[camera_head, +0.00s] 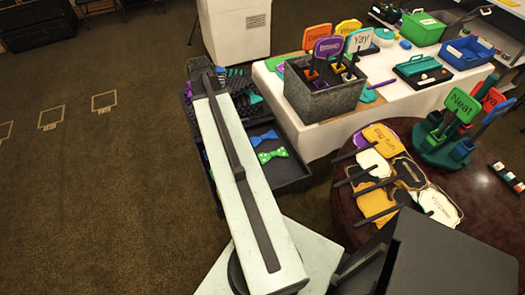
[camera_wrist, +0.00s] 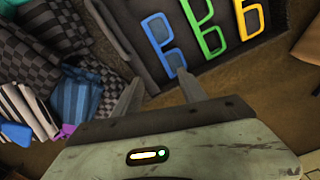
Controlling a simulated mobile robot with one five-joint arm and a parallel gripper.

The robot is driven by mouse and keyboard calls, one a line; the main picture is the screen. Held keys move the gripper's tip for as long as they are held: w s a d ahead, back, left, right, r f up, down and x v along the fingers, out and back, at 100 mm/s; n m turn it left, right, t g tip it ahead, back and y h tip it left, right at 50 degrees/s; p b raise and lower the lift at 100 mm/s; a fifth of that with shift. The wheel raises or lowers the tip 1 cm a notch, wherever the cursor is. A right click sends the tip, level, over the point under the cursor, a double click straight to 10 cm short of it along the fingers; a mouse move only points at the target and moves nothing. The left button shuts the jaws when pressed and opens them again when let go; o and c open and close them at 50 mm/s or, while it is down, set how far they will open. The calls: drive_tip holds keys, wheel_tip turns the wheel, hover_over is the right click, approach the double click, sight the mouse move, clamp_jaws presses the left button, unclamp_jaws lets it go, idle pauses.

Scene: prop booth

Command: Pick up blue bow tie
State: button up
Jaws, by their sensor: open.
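A blue striped cloth piece (camera_wrist: 75,97) lies left of the fingers.
Green (camera_wrist: 203,27) and yellow (camera_wrist: 248,20) glasses frames lie beside the blue ones. Checkered cloth pieces (camera_wrist: 30,55) fill the wrist view's left. A grey bin (camera_head: 328,98) holding signs stands on the white table (camera_head: 318,145). A round table (camera_head: 490,215) stands right. Floor at left is clear.

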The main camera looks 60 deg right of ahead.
sight(264, 136)
drive_tip(key=s+d+f+n+b, duration=0.1)
drive_tip(key=s+d+f, duration=0.1)
drive_tip(key=s+d, duration=0.2)
drive_tip(key=s+d+f+n+b, duration=0.1)
drive_tip(key=s+d+f, duration=0.1)
drive_tip(key=s+d, duration=0.2)
drive_tip(key=s+d+f+n+b, duration=0.1)
drive_tip(key=s+d+f, duration=0.1)
drive_tip(key=s+d, duration=0.3)
drive_tip(key=shift+d+n+b, duration=0.4)
drive_tip(key=shift+d, duration=0.6)
drive_tip(key=shift+s+d+r, duration=0.1)
drive_tip(key=shift+s+d, duration=0.05)
drive_tip(key=shift+s, duration=0.1)
drive_tip(key=f+b, duration=0.8)
drive_tip(key=shift+s+a, duration=0.2)
drive_tip(key=shift+s, duration=0.1)
drive_tip(key=shift+r, duration=0.15)
clamp_jaws()
